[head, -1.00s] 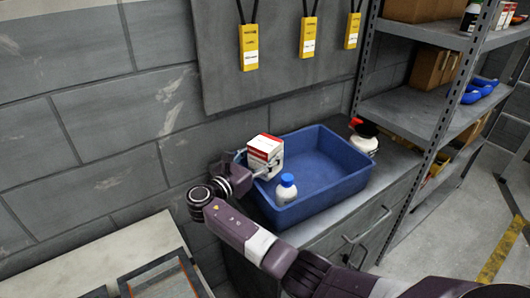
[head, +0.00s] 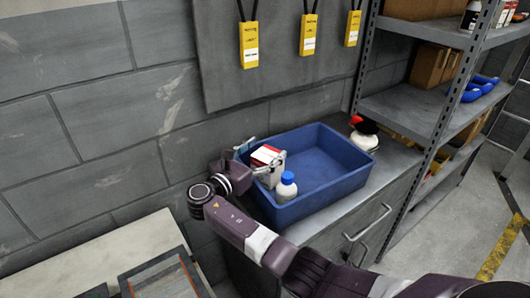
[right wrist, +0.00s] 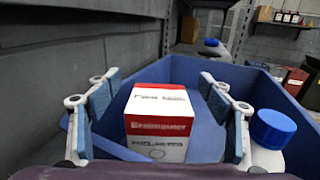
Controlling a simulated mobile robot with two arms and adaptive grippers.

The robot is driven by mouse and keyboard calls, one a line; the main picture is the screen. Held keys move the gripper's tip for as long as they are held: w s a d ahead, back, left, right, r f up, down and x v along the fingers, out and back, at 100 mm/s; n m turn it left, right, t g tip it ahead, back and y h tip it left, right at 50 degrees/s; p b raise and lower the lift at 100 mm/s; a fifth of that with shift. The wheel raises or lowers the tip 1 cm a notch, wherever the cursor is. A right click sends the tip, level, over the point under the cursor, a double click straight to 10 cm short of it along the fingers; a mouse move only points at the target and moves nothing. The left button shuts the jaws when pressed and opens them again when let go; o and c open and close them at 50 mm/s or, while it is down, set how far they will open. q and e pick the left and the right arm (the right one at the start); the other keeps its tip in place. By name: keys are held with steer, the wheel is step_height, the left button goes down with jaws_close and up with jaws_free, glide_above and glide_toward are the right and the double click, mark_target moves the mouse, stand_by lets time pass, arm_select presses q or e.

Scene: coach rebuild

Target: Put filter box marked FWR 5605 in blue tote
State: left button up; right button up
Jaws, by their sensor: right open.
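The white and red filter box (head: 267,157) is inside the blue tote (head: 335,190), at its left end. In the right wrist view the box (right wrist: 158,125) stands between the spread fingers, with a gap on both sides; its marking is too blurred to read surely. My right gripper (head: 258,158) is open around the box, at the tote's left rim. Its blue-padded fingers (right wrist: 158,88) show clearly in the wrist view. The box's base is hidden. My left gripper is not in view.
A white bottle with a blue cap (head: 286,188) stands in the tote, close to the right finger. A white bottle with a red and black top (head: 363,138) is behind the tote's right end. Metal shelving (head: 410,107) stands at right, a block wall behind.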

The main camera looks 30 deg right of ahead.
steer(key=b+v, duration=0.2)
steer(key=v, duration=1)
steer(key=shift+r, duration=0.1)
